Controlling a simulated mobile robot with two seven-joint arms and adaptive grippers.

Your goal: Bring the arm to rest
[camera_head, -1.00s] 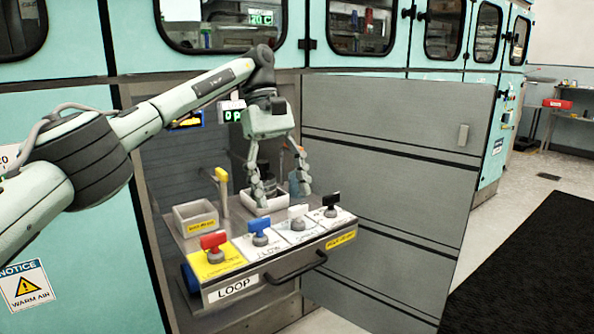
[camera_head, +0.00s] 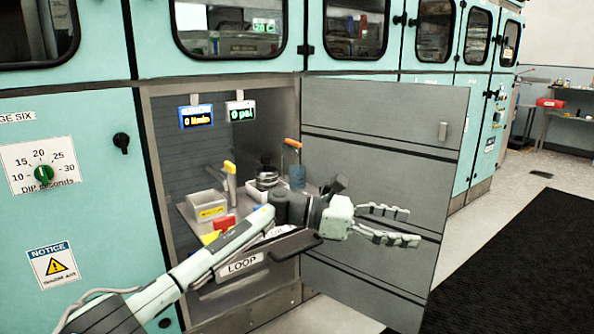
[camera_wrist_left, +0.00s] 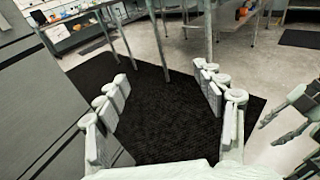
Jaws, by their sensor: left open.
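My left gripper (camera_head: 414,226) is open and empty in the head view. It points right, in front of the lower part of the open grey door panel. In the left wrist view, its two fingers (camera_wrist_left: 165,78) are spread apart with nothing between them, over the dark floor mat. My left arm (camera_head: 225,245) reaches in from the lower left, across the front of the pull-out drawer. At the right edge of the left wrist view is part of my right gripper (camera_wrist_left: 283,120), its fingers apart and empty.
The LOOP drawer (camera_head: 245,264) is pulled out, its valves partly hidden by my arm. A grey bin (camera_head: 206,206) and an orange-handled tool (camera_head: 296,170) are on it. The open door (camera_head: 375,140) stands to its right. A black mat (camera_head: 510,250) covers clear floor further right.

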